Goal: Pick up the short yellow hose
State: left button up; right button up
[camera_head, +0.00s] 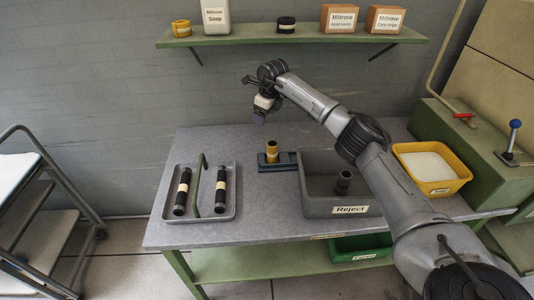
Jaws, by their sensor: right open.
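The short yellow hose (272,148) stands upright in a dark blue-grey holder (288,160) at the back middle of the table. My right gripper (259,117) hangs in the air above the hose and slightly left of it, pointing down. It is open, with a gap between it and the hose. Its fingers are small and hard to make out. My left gripper is out of view.
A grey tray (232,213) holds two black hoses (183,190) with pale bands and a green rod (197,185). The grey "Reject" bin (318,203) holds a dark hose (343,182). A yellow bin (447,186) stands at right. A green shelf (240,37) hangs behind.

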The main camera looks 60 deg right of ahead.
aim_at(272, 150)
jog(key=s+f+b, duration=0.1)
jog(key=f, duration=0.3)
jog(key=s+f+g+b, duration=0.1)
jog(key=f, duration=0.4)
jog(key=s+f+g+b, duration=0.1)
jog(key=f, duration=0.4)
jog(key=shift+s+a+f+n, duration=0.15)
jog(key=shift+s+a+n, duration=0.15)
jog(key=shift+a+n, duration=0.1)
jog(key=shift+d, duration=0.1)
jog(key=c, duration=1)
